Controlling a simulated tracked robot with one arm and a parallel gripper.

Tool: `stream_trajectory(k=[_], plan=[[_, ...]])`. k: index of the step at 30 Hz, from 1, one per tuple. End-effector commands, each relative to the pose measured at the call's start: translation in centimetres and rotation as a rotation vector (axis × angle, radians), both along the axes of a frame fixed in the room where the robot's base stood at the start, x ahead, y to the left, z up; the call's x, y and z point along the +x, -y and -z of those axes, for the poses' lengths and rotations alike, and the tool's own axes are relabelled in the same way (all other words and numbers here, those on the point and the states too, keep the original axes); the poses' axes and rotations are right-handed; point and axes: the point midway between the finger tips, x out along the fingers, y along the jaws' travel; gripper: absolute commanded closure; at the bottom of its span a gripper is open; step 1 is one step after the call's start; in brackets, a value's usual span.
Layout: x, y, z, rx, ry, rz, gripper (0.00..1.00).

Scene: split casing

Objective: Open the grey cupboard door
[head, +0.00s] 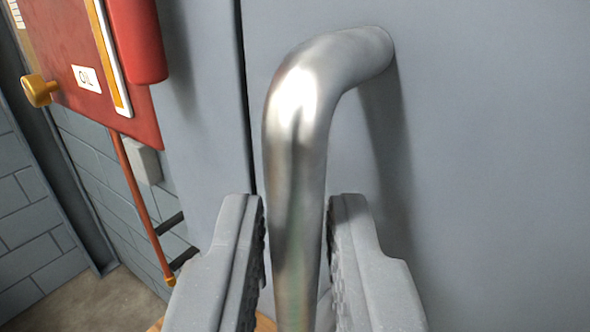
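The grey cupboard door (490,150) fills the right side of the head view, with a dark vertical seam along its left edge. A shiny metal bar handle (295,150) bends out from the door at the top and runs down. My gripper (298,225) has one finger on each side of the handle's vertical part. The left finger is very near or touching the handle, and a narrow gap shows at the right finger's upper end. Whether the fingers press on the bar lower down cannot be told. The door looks closed against the frame.
A grey block wall (30,225) and bare floor (90,305) lie at the lower left.

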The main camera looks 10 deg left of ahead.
Motion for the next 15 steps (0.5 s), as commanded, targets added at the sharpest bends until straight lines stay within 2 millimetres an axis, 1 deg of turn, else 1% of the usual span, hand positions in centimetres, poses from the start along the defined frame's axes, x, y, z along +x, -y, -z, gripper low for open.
stream_trajectory(k=[1,5,15], plan=[[0.46,-0.04,0.06,0.000,-0.002,0.001,0.83],[1.05,-0.18,0.14,0.000,-0.003,0.001,0.83],[1.23,-0.26,0.09,0.001,-0.001,0.000,0.83]])
